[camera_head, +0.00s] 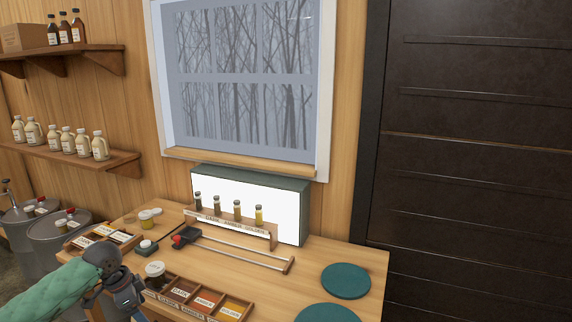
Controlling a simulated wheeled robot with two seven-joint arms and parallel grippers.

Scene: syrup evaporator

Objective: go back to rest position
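My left arm, in a green sleeve, comes in from the lower left. Its dark grey gripper (122,298) is low over the front left of the wooden table (320,262), at the left end of a labelled tray (218,318). The fingers are small and partly hidden by the gripper body, so I cannot tell whether they are open or shut. A small jar with a pale lid (155,268) stands just right of the gripper; I cannot tell whether they touch. My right gripper is not in view.
A rack of several vials (228,225) stands before a lit panel (288,212). A long-handled tool (240,252) lies in front. Another tray (124,241) is at left. Two teal mats (346,281) lie at right. Steel drums (50,250) stand left of the table.

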